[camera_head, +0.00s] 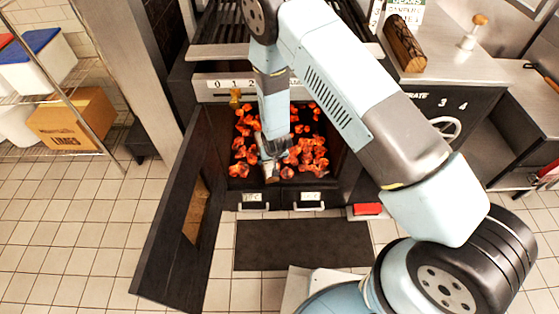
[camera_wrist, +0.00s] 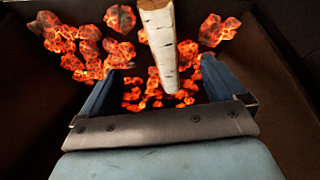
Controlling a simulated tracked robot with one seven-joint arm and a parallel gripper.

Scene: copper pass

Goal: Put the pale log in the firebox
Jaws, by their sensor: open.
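The pale log (camera_wrist: 162,45) has whitish bark with dark marks. In the wrist view it runs from the top of the picture down to between my fingertips, with glowing coals around and below it. My gripper (camera_wrist: 157,78) is open, with a gap on both sides of the log. In the head view my gripper (camera_head: 274,145) reaches down into the firebox (camera_head: 236,182), and a small part of the pale log (camera_head: 271,173) shows below it near the front. My arm hides the rest. I cannot tell whether the log rests fully on the coals.
The firebox door (camera_head: 165,225) stands open at the left. A dark-barked log (camera_head: 404,46) lies on the steel counter (camera_head: 450,65) at the right. A grate (camera_head: 225,50) is above the firebox. A dark mat (camera_head: 300,245) lies on the tiled floor in front.

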